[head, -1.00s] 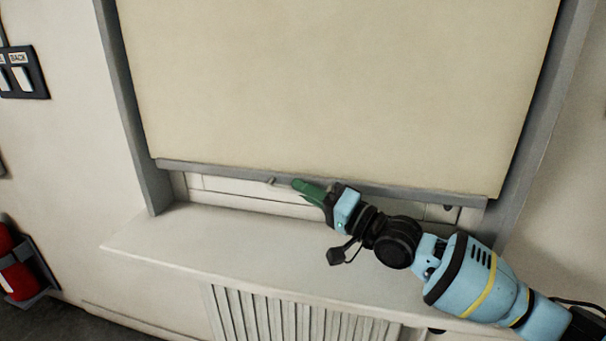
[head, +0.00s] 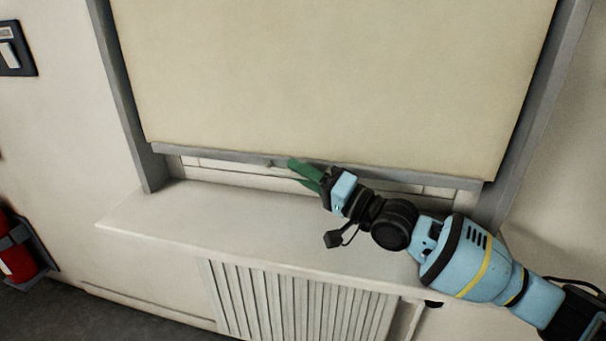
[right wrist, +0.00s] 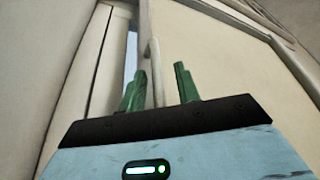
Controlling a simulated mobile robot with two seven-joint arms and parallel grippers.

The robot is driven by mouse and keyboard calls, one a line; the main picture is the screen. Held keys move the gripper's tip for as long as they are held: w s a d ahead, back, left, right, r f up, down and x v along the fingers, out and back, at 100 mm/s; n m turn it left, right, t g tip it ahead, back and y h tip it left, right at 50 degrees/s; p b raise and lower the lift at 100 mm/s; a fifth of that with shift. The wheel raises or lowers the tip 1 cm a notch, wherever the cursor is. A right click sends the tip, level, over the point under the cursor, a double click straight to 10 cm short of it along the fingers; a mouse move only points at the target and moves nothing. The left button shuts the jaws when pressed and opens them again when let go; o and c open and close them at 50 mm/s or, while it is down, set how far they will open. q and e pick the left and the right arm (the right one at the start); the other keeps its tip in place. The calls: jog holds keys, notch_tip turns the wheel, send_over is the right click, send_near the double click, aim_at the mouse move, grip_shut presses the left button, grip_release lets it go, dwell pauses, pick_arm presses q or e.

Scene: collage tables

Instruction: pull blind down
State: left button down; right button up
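The cream blind (head: 330,80) hangs in a grey window frame and covers most of the window. Its grey bottom bar (head: 400,177) sits a little above the sill, with a small pull knob (head: 269,163) near the middle. My right gripper (head: 297,172) has green fingers spread apart, with the tips close to the bar just right of the knob. In the right wrist view the two fingers stand apart (right wrist: 160,85), with a pale thin rod-like part (right wrist: 153,60) showing between them. I cannot tell whether they touch the bar. My left gripper is not in view.
The white sill (head: 200,215) juts out below the blind, above a ribbed radiator cover (head: 290,300). A narrow strip of window shows under the bar. A red fire extinguisher (head: 15,255) and a switch panel (head: 15,48) are on the left wall.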

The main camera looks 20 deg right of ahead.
jog(key=shift+s+d, duration=0.1)
pick_arm(q)
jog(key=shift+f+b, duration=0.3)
jog(key=shift+b, duration=0.1)
pick_arm(e)
jog(key=v, duration=0.7)
jog(key=shift+s, duration=0.25)
jog(key=shift+d+f, duration=0.1)
jog(key=w+a+m+p, duration=0.1)
jog(key=p, duration=0.1)
jog(key=w+a+r+m+h+p, duration=0.1)
jog(key=w+a+m+p, duration=0.1)
jog(key=w+a+m+h+p, duration=0.1)
jog(key=w+m+p, duration=0.1)
jog(key=p, duration=0.1)
jog(key=shift+w+a+r, duration=0.1)
jog(key=shift+a+r, duration=0.05)
jog(key=shift+r, duration=0.05)
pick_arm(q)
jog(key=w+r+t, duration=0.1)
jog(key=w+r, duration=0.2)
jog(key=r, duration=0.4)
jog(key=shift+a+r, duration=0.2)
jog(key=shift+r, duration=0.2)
pick_arm(e)
jog(key=shift+w+a, duration=0.4)
jog(key=shift+w, duration=0.15)
